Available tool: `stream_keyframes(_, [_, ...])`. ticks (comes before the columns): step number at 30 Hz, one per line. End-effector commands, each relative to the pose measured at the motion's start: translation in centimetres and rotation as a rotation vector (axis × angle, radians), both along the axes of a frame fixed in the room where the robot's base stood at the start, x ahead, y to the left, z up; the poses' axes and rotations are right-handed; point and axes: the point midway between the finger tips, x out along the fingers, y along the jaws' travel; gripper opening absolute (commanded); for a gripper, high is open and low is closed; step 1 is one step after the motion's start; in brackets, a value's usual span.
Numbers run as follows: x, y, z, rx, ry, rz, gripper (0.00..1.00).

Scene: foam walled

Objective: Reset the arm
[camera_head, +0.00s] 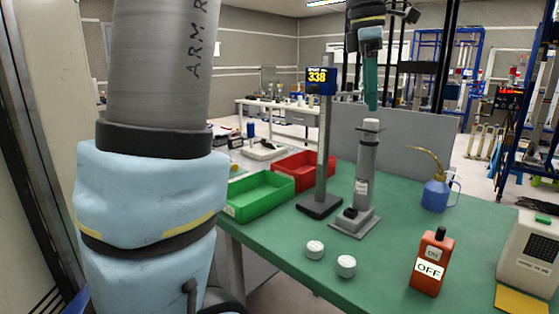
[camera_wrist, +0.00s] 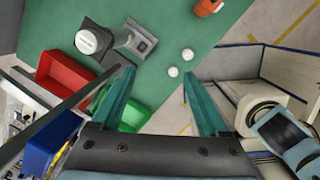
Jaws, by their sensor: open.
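My gripper (camera_head: 371,85) is up in the air at the top of the head view, above the grey pillar device (camera_head: 366,165) on the green table (camera_head: 400,190). Its teal fingers point down, seen nearly edge-on there. In the wrist view my gripper (camera_wrist: 159,75) has its two teal fingers spread wide apart with nothing between them. The green table top shows beyond the fingertips. The white cap of the pillar device (camera_wrist: 90,40) is at upper left in that view.
A display post reading 338 (camera_head: 320,78) stands left of the pillar. Red (camera_head: 318,160) and green (camera_head: 235,210) bins lie behind and left.

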Motion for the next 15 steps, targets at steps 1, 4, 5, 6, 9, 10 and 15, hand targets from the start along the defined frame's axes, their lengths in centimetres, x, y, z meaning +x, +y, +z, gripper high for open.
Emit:
stream_keyframes(1, [0.4, 0.8, -1.0, 0.006, -0.006, -0.032, 0.77])
stream_keyframes(4, [1.1, 2.4, -3.1, 0.015, -0.027, -0.12, 0.77])
stream_keyframes(5, [1.3, 3.0, -3.9, 0.019, -0.034, -0.149, 0.77])
stream_keyframes(6, [1.6, 3.8, -4.9, 0.025, -0.044, -0.193, 0.77])
stream_keyframes(9, [2.1, 6.6, -8.2, 0.046, -0.073, -0.332, 0.77])
stream_keyframes(10, [2.2, 7.6, -9.3, 0.053, -0.082, -0.383, 0.77])
stream_keyframes(15, [1.4, 13.6, -15.9, 0.106, -0.134, -0.701, 0.77])
